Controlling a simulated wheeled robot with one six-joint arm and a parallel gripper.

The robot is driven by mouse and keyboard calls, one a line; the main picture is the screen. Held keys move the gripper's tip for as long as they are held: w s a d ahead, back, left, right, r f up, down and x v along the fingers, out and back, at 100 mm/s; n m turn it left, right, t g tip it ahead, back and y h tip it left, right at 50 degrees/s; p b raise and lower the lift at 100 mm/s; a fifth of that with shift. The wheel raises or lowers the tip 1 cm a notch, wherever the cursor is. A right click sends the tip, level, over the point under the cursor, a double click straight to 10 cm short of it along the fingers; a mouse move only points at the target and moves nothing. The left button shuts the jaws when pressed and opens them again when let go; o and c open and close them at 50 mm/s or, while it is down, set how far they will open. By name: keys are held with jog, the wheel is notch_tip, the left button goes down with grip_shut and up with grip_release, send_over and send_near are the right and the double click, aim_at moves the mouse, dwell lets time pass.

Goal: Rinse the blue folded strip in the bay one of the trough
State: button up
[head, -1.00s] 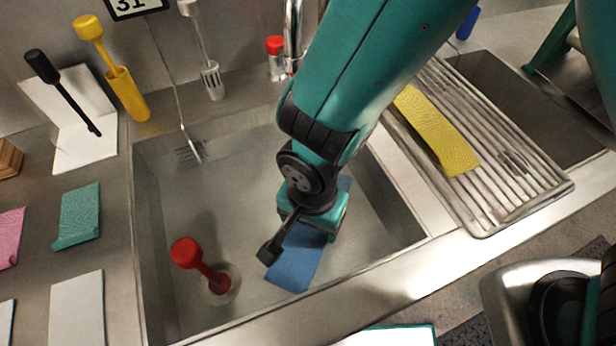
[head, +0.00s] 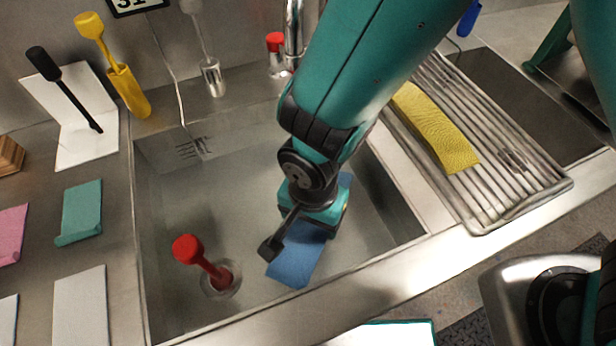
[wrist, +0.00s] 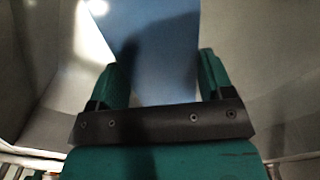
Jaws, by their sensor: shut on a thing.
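The blue folded strip (head: 296,256) is down inside the left bay of the sink-like trough (head: 387,254), near its front right part. My gripper (head: 312,214) is above the strip and shut on it; my arm hides the grip itself in the head view. In the wrist view the blue strip (wrist: 157,50) extends ahead between the two teal fingers of my gripper (wrist: 157,75). The strip's lower end hangs toward the front left of the bay. I cannot tell which bay is numbered one.
A red-topped plunger (head: 203,261) stands in the bay left of the strip. A yellow strip (head: 437,128) lies on the ribbed rack (head: 507,172) at right. Teal (head: 80,211) and pink (head: 11,233) strips lie on the left counter. A faucet (head: 296,30) stands behind the bay.

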jog(key=shift+a, duration=0.15)
jog(key=shift+w+a+r, duration=0.1)
jog(key=shift+w+a, duration=0.25)
jog(key=shift+a, duration=0.3)
notch_tip(320, 180, up, 9)
jog(key=p, duration=0.8)
dwell(2.7)
notch_tip(320, 180, up, 5)
jog(key=p, duration=0.4)
